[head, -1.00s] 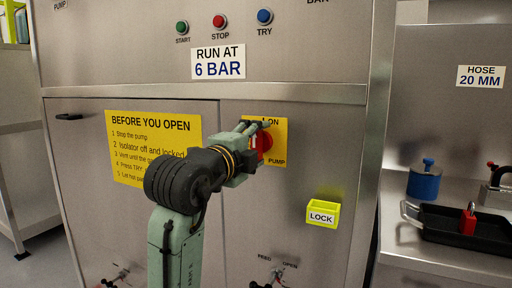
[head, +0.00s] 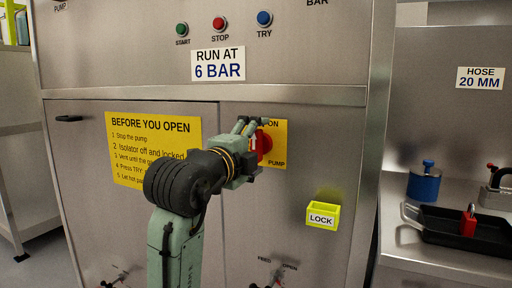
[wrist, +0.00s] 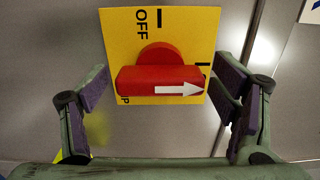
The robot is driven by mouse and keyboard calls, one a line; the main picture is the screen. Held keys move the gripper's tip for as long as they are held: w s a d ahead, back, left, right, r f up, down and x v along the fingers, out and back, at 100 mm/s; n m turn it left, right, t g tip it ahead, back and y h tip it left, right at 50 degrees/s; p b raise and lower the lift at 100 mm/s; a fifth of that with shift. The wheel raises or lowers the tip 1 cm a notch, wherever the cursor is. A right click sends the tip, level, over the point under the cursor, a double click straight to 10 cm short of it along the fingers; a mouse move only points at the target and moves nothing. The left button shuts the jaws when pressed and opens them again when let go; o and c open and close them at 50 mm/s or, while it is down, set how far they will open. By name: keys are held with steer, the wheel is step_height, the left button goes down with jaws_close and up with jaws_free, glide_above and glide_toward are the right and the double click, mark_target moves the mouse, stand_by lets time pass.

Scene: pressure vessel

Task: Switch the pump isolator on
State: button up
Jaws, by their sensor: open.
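The pump isolator is a red handle on a yellow plate (head: 280,145) on the right cabinet door. In the wrist view the handle (wrist: 140,80) lies across the plate (wrist: 190,25). Its white arrow points right, at a mark partly hidden by the handle and right finger; OFF is at the plate's top. In the head view the handle (head: 264,144) is upright, below the ON label, partly behind my fingers. My gripper (head: 247,150) is open to its left. In the wrist view the fingers are beyond the handle's two ends; I cannot tell whether the right one touches.
A yellow LOCK box (head: 322,215) is on the door at lower right. A yellow instruction sign (head: 150,180) is left of my arm. Small valves (head: 275,275) are below. A black tray (head: 460,228) with a red padlock (head: 468,223) stands on the right bench.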

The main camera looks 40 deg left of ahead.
steer(key=v, duration=1.2)
